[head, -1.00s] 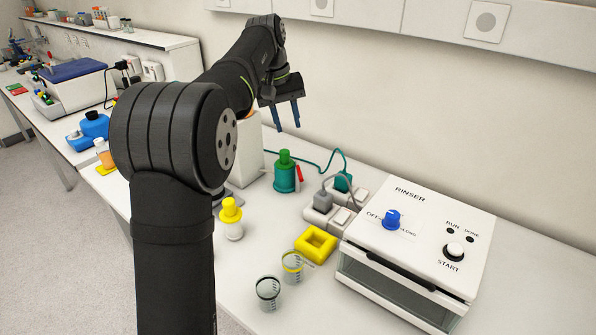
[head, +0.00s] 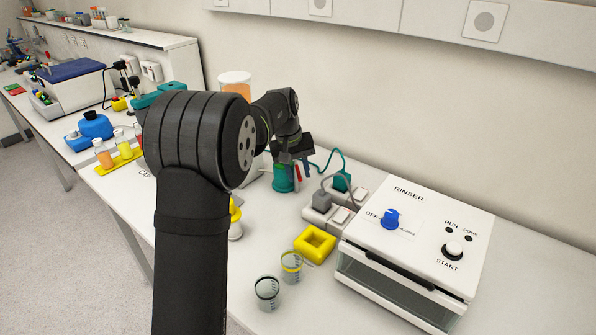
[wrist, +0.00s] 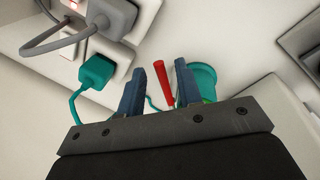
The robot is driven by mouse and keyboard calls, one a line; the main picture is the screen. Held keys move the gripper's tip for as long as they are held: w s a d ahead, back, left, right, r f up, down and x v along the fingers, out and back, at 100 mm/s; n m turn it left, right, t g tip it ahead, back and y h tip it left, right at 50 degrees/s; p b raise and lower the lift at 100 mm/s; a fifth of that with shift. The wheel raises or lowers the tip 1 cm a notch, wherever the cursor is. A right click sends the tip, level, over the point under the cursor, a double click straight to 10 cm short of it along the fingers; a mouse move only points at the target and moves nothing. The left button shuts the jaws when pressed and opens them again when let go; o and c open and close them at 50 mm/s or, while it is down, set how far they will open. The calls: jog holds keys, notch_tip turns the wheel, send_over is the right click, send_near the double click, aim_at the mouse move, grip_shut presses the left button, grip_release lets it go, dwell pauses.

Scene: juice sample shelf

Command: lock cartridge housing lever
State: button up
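The green cartridge housing (head: 283,181) stands on the bench, its top hidden by my gripper (head: 297,164) in the head view. Its red lever (head: 299,173) stands out at its right side. In the wrist view, the housing (wrist: 205,78) is partly behind the right finger. The red lever (wrist: 164,84) appears between the two dark blue fingers of my gripper (wrist: 159,68). The fingers are spread, with gaps visible on both sides of the lever. I see no clear contact.
The power strip (head: 324,217) with plugs and a teal cable is close by. A rinser (head: 455,212), yellow square holder (head: 315,243) and two small cups stand to the right and front. A yellow-capped bottle (head: 235,229) is partly behind my arm.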

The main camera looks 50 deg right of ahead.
jog(key=shift+c, duration=0.2)
grip_shut()
jog(key=shift+s+d, duration=0.1)
jog(key=shift+s+d+n+t+h, duration=0.1)
jog(key=shift+s+d+n+t, duration=0.2)
jog(key=shift+d+n, duration=0.95)
jog(key=shift+s+d+n+t+h, duration=0.1)
jog(key=shift+s+d+n+t, duration=0.25)
jog(key=shift+n, duration=1.65)
jog(key=shift+s+d+n+t+h, duration=0.1)
jog(key=shift+s+d+n+t, duration=0.2)
jog(key=shift+d+n, duration=0.9)
jog(key=shift+a+n, duration=0.45)
jog(key=shift+n, duration=0.1)
